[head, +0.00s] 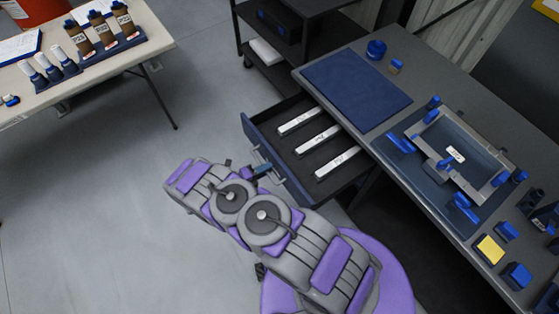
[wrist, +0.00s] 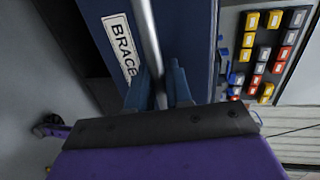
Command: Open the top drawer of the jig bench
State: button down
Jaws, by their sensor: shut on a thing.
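The jig bench (head: 345,45) is the dark table at the right in the head view. Its top drawer (head: 262,150) stands pulled out, with several white labelled bars (head: 312,140) lying inside. In the wrist view the blue drawer front (wrist: 185,30) carries a label reading "BRACE" (wrist: 122,48) and a metal bar handle (wrist: 148,40). My gripper (wrist: 160,92) is shut on the handle, one blue finger on each side of it. In the head view my gripper (head: 262,170) is at the drawer front, partly hidden by my arm.
A jig tray (head: 455,135) with blue clamps sits on the bench, beside a blue mat (head: 355,88). A cream table (head: 150,35) with bottles stands at upper left. A black shelf cart (head: 275,70) stands behind the drawer. The floor to the left is clear.

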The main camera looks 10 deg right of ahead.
jog(key=shift+s+a+f, duration=0.1)
jog(key=shift+s+a, duration=0.2)
jog(key=shift+a, duration=0.35)
jog(key=shift+s+a+f, duration=0.1)
jog(key=shift+s+a, duration=0.25)
jog(key=shift+a, duration=0.35)
jog(key=shift+s+a+f, duration=0.1)
jog(key=shift+s+a, duration=0.2)
jog(key=shift+a, duration=0.35)
jog(key=c, duration=1.4)
grip_release()
jog(key=shift+a, duration=0.1)
jog(key=shift+c, duration=0.2)
jog(key=shift+o, duration=1)
jog(key=shift+w+a, duration=0.1)
jog(key=shift+a, duration=0.1)
jog(key=shift+r, duration=0.15)
jog(key=shift+a, duration=0.1)
jog(key=p+v, duration=0.2)
jog(key=v, duration=1.5)
jog(key=shift+a+p, duration=0.2)
jog(key=shift+p, duration=0.15)
jog(key=shift+w, duration=0.1)
